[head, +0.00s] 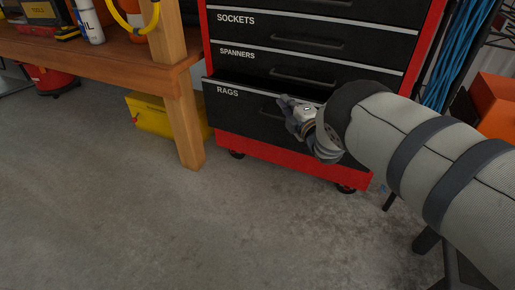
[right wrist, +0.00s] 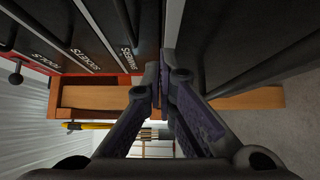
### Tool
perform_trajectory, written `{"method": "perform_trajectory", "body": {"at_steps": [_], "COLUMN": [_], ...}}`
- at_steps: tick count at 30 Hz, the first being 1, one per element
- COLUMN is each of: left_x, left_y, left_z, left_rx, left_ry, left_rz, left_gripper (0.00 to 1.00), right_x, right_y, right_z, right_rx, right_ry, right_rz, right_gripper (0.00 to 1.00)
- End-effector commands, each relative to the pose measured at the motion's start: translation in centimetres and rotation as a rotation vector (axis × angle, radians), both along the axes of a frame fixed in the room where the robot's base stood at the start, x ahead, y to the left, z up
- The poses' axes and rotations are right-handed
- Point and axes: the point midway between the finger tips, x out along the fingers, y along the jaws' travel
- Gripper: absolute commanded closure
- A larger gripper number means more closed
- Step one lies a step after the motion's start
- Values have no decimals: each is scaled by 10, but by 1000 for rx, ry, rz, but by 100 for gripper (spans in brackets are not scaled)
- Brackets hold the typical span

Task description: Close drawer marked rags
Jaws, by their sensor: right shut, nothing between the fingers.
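The drawer marked rags (head: 235,106) is the lowest black drawer of the red tool chest in the head view. Its front stands out a little from the drawers above, with a dark gap along its top edge, so it is partly open. My right gripper (head: 287,104) is shut and empty, in front of the middle of this drawer; I cannot tell whether it touches. My arm hides the drawer's right part. In the right wrist view the shut fingers (right wrist: 160,88) lie close to a large dark panel (right wrist: 225,45), likely the rags drawer. My left gripper is out of view.
The spanners drawer (head: 237,66) and sockets drawer (head: 240,30) above look shut. A wooden workbench (head: 110,52) with a thick leg stands left, a yellow case (head: 160,118) beneath it. Orange boxes (head: 490,100) and blue cable (head: 455,60) are at right. The concrete floor in front is clear.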

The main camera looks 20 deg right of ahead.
Motion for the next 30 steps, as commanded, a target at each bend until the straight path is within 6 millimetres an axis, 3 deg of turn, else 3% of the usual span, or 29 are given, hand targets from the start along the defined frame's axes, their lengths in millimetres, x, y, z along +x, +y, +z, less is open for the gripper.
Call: {"method": "perform_trajectory", "body": {"at_steps": [1, 9, 30], "left_x": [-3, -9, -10], "left_y": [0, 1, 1], "left_z": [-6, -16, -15], "left_rx": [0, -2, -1], "left_ry": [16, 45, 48], "left_rz": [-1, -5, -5], "left_gripper": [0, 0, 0], "right_x": [5, 21, 24], "right_y": [-6, -25, -28], "right_z": [-7, -2, 1], "right_rx": [-2, -1, 1], "right_ry": [3, 2, 0], "right_rz": [-1, 0, 1], "right_gripper": [100, 100, 100]}}
